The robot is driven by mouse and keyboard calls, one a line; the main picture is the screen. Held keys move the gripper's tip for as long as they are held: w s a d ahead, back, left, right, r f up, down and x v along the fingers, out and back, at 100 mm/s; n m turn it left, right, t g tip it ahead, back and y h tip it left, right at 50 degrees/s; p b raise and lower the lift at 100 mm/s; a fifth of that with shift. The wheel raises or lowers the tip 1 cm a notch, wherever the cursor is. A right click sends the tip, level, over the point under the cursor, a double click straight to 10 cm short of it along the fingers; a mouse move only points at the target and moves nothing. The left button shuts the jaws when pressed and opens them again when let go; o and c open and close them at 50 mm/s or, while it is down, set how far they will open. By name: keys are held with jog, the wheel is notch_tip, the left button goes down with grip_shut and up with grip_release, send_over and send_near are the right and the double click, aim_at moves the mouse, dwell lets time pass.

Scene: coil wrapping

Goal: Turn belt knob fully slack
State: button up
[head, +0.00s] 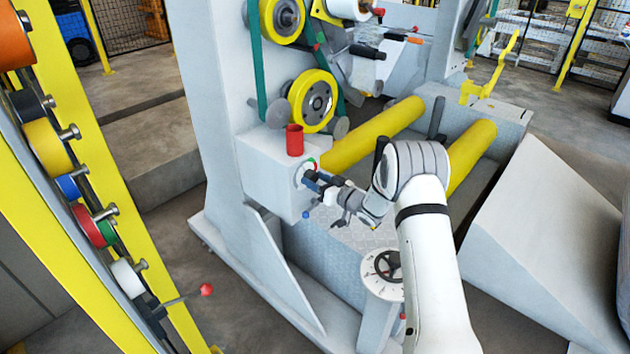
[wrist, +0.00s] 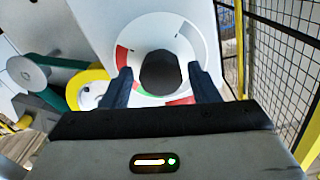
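The belt knob (wrist: 161,72) is a dark rounded knob in the middle of a white dial (wrist: 150,29) with red and green marks, in the wrist view. My gripper (wrist: 164,84) has its two dark fingers spread, one on each side of the knob, with pale dial showing between each finger and the knob. I cannot tell how deep the fingertips reach. In the head view, my gripper (head: 314,182) is at the dial (head: 309,167) on the side of the grey machine box; the gripper mostly hides the knob there.
A red cup-like part (head: 294,140) stands on top of the box. A blue-tipped lever (head: 306,214) is just below my gripper. A round stand with a black handwheel (head: 387,265) is below my arm. Yellow rollers (head: 372,135) lie behind. A wire fence (wrist: 285,60) is at right in the wrist view.

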jog(key=c, duration=0.7)
jog(key=shift+a, duration=0.15)
jog(key=shift+c, duration=0.5)
jog(key=shift+f+n+b, duration=0.1)
jog(key=shift+n+b, duration=0.2)
jog(key=shift+b, duration=0.2)
